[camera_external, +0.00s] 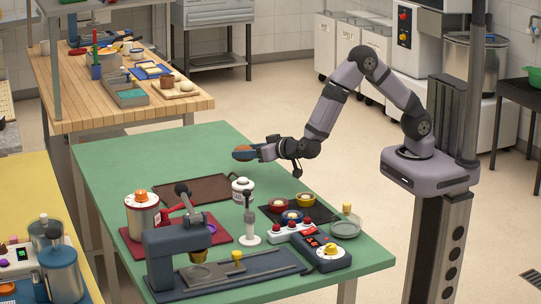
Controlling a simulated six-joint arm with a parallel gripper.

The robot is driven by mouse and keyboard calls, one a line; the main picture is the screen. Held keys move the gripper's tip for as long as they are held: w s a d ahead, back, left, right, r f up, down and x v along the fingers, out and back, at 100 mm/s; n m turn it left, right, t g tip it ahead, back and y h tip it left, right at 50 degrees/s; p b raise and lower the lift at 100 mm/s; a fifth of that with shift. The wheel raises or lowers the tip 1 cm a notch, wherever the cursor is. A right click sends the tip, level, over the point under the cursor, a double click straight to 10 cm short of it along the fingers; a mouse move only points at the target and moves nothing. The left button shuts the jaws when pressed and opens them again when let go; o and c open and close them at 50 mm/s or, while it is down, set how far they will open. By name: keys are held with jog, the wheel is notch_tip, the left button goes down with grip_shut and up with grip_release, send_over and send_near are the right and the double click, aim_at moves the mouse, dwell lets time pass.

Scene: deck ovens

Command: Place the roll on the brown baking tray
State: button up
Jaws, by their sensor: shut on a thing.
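The brown baking tray (199,189) lies flat near the middle of the green table, and nothing shows on its visible part. My gripper (250,152) is above the table, up and to the right of the tray in the picture. It is shut on a brown-orange roll (241,154), which sticks out at the left end of the gripper. The roll looks clear of the tray, but how high it is held is hard to tell. The fingers are small and partly hidden by the roll.
A dark mat with small bowls (279,205), a grey press machine (178,258) and a red mat with a canister (142,213) crowd the near part. The far part of the green table (170,150) is clear.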

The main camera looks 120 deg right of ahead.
jog(key=shift+m+g, duration=0.3)
jog(key=shift+g, duration=0.1)
jog(key=w+d+b, duration=0.1)
jog(key=w, duration=0.1)
jog(key=w+d+r, duration=0.1)
jog(key=w+d, duration=0.1)
jog(key=shift+w+d+r+b, duration=0.1)
jog(key=shift+d+r+b, duration=0.1)
jog(key=shift+b, duration=0.2)
jog(key=w+a+r+n+t+y, duration=0.1)
jog(key=w+r+n+t, duration=0.2)
jog(key=w+r, duration=0.65)
jog(key=w+a+f+n+t+y, duration=0.2)
jog(key=w+a+f, duration=0.1)
jog(key=w+f, duration=0.1)
jog(key=shift+w+a+n+t+y, duration=0.2)
jog(key=shift+n+t+y, duration=0.1)
jog(key=shift+f, duration=0.15)
jog(key=shift+f+b, duration=0.65)
jog(key=shift+f, duration=2.4)
jog(key=shift+f, duration=0.15)
